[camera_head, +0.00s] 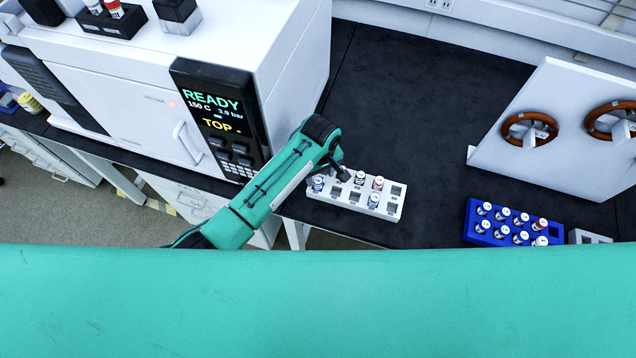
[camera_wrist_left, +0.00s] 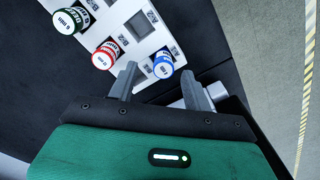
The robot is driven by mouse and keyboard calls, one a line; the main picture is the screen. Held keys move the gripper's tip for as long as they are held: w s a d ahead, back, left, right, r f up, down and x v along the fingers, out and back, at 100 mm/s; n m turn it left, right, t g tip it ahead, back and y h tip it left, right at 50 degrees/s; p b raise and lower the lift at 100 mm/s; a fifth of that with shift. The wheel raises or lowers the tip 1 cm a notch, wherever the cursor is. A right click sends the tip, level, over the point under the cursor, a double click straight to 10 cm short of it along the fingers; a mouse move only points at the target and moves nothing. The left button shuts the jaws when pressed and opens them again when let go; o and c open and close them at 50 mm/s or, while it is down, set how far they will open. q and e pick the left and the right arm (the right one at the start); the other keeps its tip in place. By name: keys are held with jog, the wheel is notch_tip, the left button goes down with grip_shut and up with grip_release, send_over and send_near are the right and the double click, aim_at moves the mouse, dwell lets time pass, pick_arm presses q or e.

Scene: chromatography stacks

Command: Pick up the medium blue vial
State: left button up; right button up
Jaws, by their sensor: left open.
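A white rack (camera_head: 342,193) on the black bench holds several capped vials. A blue vial (camera_head: 318,184) stands at its left end and a lighter blue vial (camera_head: 374,201) near its front middle. A red-banded vial (camera_head: 377,183) stands behind that one. My left gripper (camera_head: 344,174) is over the rack, fingers pointing down and right. In the left wrist view it is open (camera_wrist_left: 160,88), with a blue vial (camera_wrist_left: 162,66) just ahead between the finger lines, not gripped. A red vial (camera_wrist_left: 105,56) and a green vial (camera_wrist_left: 70,20) stand to the left. My right gripper is not in view.
A white instrument (camera_head: 130,100) with a READY display stands left of the rack. A blue rack (camera_head: 470,222) of several vials is to the right, below a white panel (camera_head: 560,130) with brown rings. The bench behind the white rack is clear.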

aim_at(318, 181)
pick_arm(q)
jog(key=shift+a+f+p, duration=0.15)
jog(key=shift+f+p, duration=0.05)
jog(key=shift+f, duration=0.8)
jog(key=shift+a+f+p, duration=0.1)
jog(key=shift+f+p, duration=0.1)
jog(key=shift+f, duration=0.75)
jog(key=shift+c, duration=0.2)
jog(key=c, duration=1)
jog(key=shift+r, duration=0.15)
